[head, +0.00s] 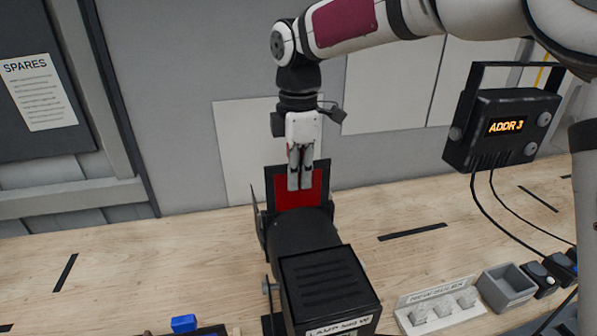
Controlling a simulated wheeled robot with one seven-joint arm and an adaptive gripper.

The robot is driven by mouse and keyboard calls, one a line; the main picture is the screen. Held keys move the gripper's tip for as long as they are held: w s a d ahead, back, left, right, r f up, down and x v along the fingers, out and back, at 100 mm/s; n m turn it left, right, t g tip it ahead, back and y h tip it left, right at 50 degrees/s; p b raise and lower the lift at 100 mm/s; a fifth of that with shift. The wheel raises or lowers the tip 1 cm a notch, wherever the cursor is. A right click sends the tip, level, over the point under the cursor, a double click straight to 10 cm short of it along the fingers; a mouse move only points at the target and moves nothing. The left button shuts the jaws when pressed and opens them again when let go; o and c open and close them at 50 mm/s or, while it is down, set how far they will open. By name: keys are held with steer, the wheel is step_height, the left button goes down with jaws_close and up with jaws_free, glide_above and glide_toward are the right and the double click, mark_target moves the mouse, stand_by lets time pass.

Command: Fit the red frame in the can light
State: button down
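The can light (305,232) is a black lamp on the bench, its boxy rear labelled "LAMP 500 W" towards me and its front facing the wall. The red frame (317,188) shows as a red panel with a dark border, upright at the lamp's far end. The barrel hides its lower edge, so I cannot tell how deep it sits. My gripper (300,186) points down over the middle of the red panel, its two fingers close together. I cannot tell whether they hold the frame or only stand before it.
A box reading "ADDR 3" (505,130) stands at right, with cables hanging down. A labelled white holder (440,305) and a grey bin (507,287) are at the front right. A blue block (183,323) lies at the front left. The bench left of the lamp is mostly clear.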

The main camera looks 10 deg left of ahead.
mark_target(298, 194)
steer(key=shift+f+b, duration=0.4)
steer(key=shift+f, duration=1.9)
steer(key=c, duration=1.7)
jaws_free()
steer(key=shift+f, duration=0.1)
step_height(298, 194, up, 12)
steer(key=s+d+r+m+t, duration=0.2)
steer(key=s+d+m, duration=0.35)
steer(key=d, duration=0.35)
steer(key=s+d+r+m+t, duration=0.15)
steer(key=s+d+m, duration=0.25)
steer(key=d+m, duration=0.45)
steer(key=s+d+f+m, duration=0.2)
steer(key=s+d+m, duration=0.1)
steer(key=s+d, duration=0.1)
steer(key=s+d+f+m+t, duration=0.1)
steer(key=s+d+f+m, duration=0.1)
steer(key=s+d+m, duration=0.1)
steer(key=s+d+f+m+t, duration=0.1)
steer(key=s+d+m, duration=0.2)
steer(key=s+d, duration=0.2)
steer(key=shift+d+f, duration=0.25)
steer(key=shift+f, duration=0.15)
